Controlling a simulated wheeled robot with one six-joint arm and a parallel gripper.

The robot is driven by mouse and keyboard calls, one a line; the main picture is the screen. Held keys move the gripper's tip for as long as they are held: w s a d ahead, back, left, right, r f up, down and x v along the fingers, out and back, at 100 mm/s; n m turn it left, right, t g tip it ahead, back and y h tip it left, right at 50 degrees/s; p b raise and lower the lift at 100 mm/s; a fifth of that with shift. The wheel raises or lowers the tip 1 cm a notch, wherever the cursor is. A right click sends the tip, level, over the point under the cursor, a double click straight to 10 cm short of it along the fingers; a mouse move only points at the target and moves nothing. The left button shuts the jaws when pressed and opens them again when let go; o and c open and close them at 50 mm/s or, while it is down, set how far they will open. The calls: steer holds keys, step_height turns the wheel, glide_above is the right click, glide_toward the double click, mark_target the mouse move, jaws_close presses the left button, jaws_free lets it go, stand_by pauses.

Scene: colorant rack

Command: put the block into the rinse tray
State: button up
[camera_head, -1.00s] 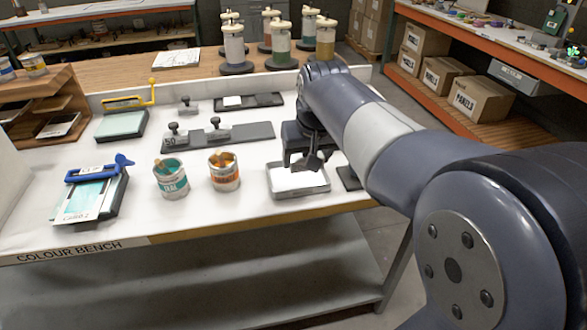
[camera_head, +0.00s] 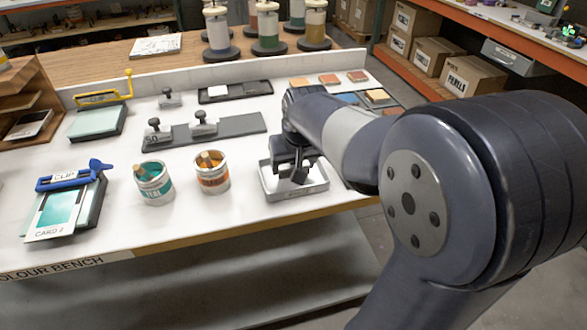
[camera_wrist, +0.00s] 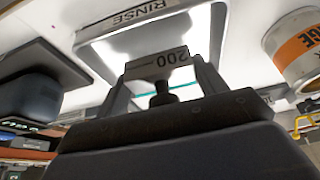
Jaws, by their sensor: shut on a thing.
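The block (camera_wrist: 157,62) is dark with a knob, and its label reads "200" in the wrist view. My gripper (camera_wrist: 165,88) is shut on it, with a finger at each side. In the head view my gripper (camera_head: 294,172) points down over the rinse tray (camera_head: 298,193), a shallow grey tray with a pale inside at the bench's front right. The block is small and dark there, mostly hidden by the gripper. The tray, labelled "RINSE", also shows behind the block in the wrist view (camera_wrist: 145,14). I cannot tell whether the block touches the tray floor.
An orange-labelled can (camera_head: 212,173) and a teal can (camera_head: 154,184) stand left of the tray. Two knobbed blocks sit on a dark strip (camera_head: 240,125) behind them. A clipped card (camera_head: 60,205) lies at left. Coloured pads (camera_head: 376,96) lie beyond my arm.

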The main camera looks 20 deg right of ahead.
steer(key=shift+f, duration=0.75)
steer(key=shift+f, duration=0.2)
steer(key=o, duration=1.3)
steer(key=shift+r, duration=0.5)
steer(key=p+v, duration=0.1)
steer(key=v, duration=1)
steer(key=shift+s+r, duration=0.15)
steer(key=shift+r, duration=0.05)
steer(key=shift+f, duration=0.1)
